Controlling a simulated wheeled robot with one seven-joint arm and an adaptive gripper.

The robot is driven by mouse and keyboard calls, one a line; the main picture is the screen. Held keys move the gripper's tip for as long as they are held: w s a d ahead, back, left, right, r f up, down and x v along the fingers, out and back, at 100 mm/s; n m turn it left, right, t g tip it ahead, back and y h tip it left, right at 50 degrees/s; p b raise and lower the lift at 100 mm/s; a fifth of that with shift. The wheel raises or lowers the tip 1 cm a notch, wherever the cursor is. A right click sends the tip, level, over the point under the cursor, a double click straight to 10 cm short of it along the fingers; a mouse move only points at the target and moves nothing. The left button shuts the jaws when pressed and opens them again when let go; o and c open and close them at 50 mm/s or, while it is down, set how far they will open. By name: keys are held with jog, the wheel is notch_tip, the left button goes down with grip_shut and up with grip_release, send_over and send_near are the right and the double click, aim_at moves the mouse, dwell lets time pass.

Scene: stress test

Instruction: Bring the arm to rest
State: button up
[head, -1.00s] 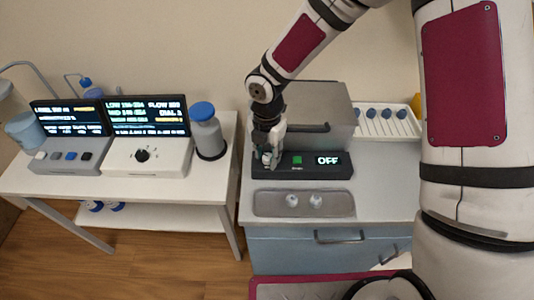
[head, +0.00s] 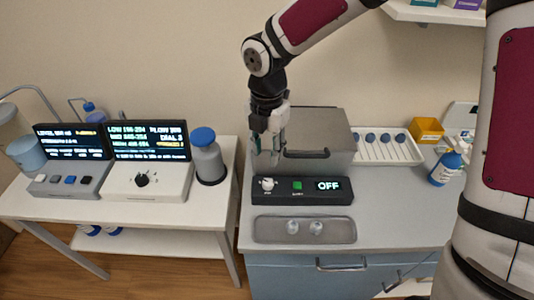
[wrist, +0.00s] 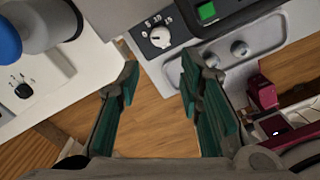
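My gripper (head: 266,150) hangs fingers down in the head view, above and behind the black control panel (head: 262,198) and in front of the grey metal box (head: 318,132). In the wrist view, the green-padded fingers of my gripper (wrist: 160,90) stand apart with nothing between them. The panel's white knob (head: 267,184) is uncovered and apart from the fingers; it also shows in the wrist view (wrist: 160,37). The panel has a green button (head: 297,185) and a display (head: 328,185) reading OFF.
A metal tray (head: 262,236) with two small round items lies in front of the panel. A blue-capped bottle (head: 207,160) stands on the left table. A rack (head: 372,155), a yellow bin (head: 427,130) and a blue bottle (head: 446,168) are at the right.

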dwell(0.4)
jog(key=s+d+r+m+t+h, duration=0.25)
jog(key=s+d+r+m, duration=0.45)
jog(key=d+r+m, duration=0.7)
jog(key=s+d+r+m+t+y, duration=0.1)
jog(key=s+d+r+m, duration=0.1)
jog(key=s+m, duration=0.4)
jog(key=s+d+r+m+t+y, duration=0.1)
jog(key=s+r+m, duration=0.3)
jog(key=m, duration=0.5)
jog(key=shift+s+d+m+t, duration=0.4)
jog(key=shift+s+d+t, duration=0.15)
jog(key=shift+s, duration=0.75)
jog(key=shift+r+y, duration=0.1)
jog(key=shift+y, duration=0.15)
